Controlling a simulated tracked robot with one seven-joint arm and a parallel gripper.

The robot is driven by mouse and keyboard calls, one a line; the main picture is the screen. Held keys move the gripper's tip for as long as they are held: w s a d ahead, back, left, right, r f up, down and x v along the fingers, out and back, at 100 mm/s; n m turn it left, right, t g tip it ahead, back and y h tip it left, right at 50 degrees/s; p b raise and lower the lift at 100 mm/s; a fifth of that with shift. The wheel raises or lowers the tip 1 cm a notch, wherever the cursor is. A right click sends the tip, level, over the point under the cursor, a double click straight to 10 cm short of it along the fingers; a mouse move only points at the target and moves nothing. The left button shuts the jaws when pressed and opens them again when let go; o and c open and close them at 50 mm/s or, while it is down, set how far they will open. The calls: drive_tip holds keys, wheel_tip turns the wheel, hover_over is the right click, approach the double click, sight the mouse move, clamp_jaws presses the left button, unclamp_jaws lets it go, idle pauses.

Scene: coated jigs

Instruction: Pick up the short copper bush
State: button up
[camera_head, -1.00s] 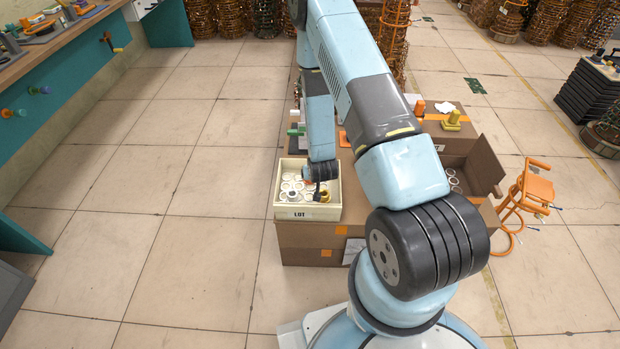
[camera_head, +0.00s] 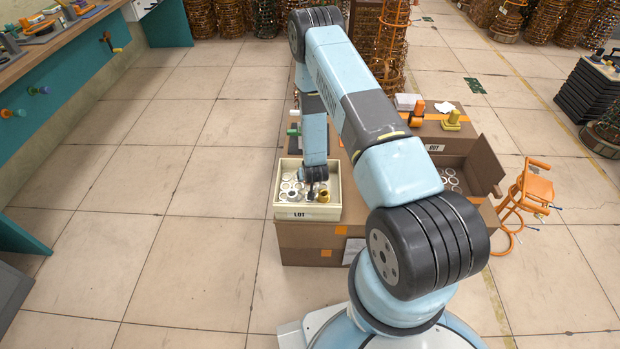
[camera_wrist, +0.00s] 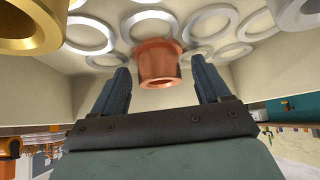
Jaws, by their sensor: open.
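The short copper bush (camera_wrist: 157,66) is a flanged copper-coloured ring in the wrist view. It stands among pale rings inside the cream bin marked LOT (camera_head: 307,213). My gripper (camera_wrist: 165,82) is open, with one dark finger to each side of the bush. The bush shows ahead of the gap between the fingertips, and neither finger visibly touches it. In the head view my gripper (camera_head: 315,186) is down in the bin, and the wrist hides the copper bush there.
A brass bush (camera_wrist: 32,22) lies at left in the wrist view, and several pale rings (camera_wrist: 89,34) surround the copper bush. The bin walls enclose the gripper. A second box (camera_head: 478,165) with rings stands to the right. An orange stool (camera_head: 530,195) is further right.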

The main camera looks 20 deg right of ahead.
drive_tip(key=shift+w+f, duration=0.1)
drive_tip(key=shift+f, duration=0.05)
drive_tip(key=shift+c, duration=0.3)
drive_tip(key=c, duration=1.1)
drive_tip(key=shift+c, duration=0.2)
